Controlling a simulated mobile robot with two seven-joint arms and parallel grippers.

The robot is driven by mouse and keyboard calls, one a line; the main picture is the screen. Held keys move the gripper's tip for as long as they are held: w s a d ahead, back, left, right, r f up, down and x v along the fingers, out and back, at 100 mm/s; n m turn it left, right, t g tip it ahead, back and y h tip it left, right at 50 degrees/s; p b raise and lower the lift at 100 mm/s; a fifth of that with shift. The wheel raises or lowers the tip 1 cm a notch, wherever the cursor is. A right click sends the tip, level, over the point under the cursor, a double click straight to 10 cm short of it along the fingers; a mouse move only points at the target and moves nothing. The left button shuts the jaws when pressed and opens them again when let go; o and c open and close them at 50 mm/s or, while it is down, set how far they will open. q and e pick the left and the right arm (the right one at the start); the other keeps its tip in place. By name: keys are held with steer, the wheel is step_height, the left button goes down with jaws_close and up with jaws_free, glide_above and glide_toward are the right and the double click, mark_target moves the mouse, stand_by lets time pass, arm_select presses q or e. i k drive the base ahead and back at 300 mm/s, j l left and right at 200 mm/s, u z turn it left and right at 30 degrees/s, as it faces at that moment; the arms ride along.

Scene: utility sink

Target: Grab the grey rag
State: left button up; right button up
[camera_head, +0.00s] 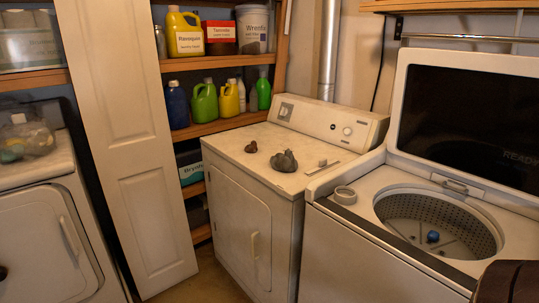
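A crumpled grey rag (284,161) lies on the flat top of the white dryer (225,139), near the middle of the room. It stands up in a small heap and nothing covers it. I cannot make out either of my grippers in the head view. A dark brown shape is cut off at the bottom right corner, and I cannot tell what it is.
A small brown lump (251,147) and a small pale item (323,163) lie beside the rag. An open washer (330,221) stands right, with a white ring (345,195) on it and a blue item (433,236) inside. Shelves of bottles and a folding door (130,120) stand left.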

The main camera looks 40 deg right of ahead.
mark_target(286, 163)
steer(key=i+z, duration=0.25)
steer(key=i, duration=0.35)
steer(key=i+j+z, duration=0.2)
steer(key=i, duration=0.4)
steer(key=i+z, duration=0.35)
steer(key=i+j+z, duration=0.1)
steer(key=z, duration=0.3)
steer(key=i+j+z, duration=0.2)
steer(key=z, duration=0.15)
steer(key=i, duration=0.05)
